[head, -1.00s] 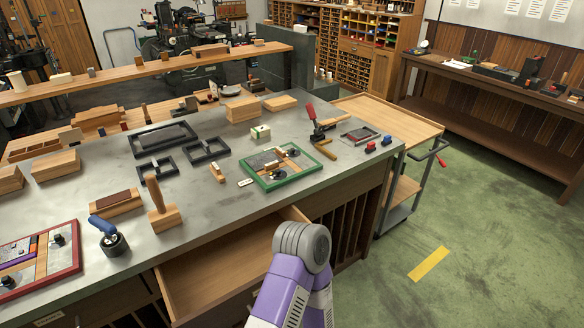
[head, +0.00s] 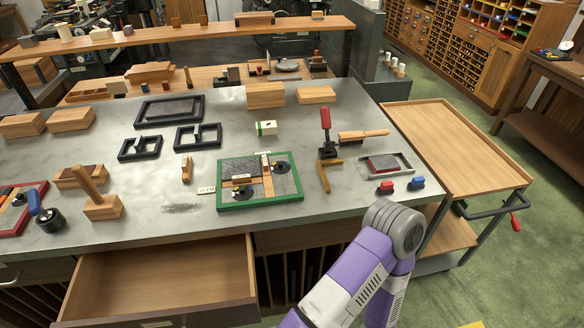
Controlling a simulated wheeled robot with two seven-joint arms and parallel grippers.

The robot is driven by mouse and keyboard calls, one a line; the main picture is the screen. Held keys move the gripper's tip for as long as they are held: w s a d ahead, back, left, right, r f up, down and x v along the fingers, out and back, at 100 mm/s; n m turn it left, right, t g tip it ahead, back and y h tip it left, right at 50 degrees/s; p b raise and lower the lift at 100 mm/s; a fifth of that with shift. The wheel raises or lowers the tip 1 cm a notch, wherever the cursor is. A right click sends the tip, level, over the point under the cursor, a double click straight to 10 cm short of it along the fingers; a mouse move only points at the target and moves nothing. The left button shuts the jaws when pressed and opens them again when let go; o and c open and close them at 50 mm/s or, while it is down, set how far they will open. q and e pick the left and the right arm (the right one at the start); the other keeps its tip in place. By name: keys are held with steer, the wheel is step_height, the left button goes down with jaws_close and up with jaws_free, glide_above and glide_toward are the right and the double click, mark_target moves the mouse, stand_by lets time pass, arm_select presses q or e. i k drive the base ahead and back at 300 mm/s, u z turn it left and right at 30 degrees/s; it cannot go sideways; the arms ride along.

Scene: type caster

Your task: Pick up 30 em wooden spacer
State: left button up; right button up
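A short upright wooden piece (head: 186,168) stands on the grey worktop left of a green-framed tray (head: 222,184). A small white label (head: 206,190), too small to read, lies between them. Inside the tray are wooden strips (head: 267,182), grey blocks and dark round-knobbed parts. I cannot tell which wooden piece is the 30 em spacer. A purple and grey link of my arm rises at the bottom right, in front of the worktop edge. Neither of my grippers shows in the head view.
An open, empty-looking drawer (head: 165,275) juts out below the worktop. A wooden cart (head: 455,140) is at the right.

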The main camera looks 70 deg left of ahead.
mark_target(237, 181)
steer(key=i, duration=0.45)
steer(key=u, duration=2.95)
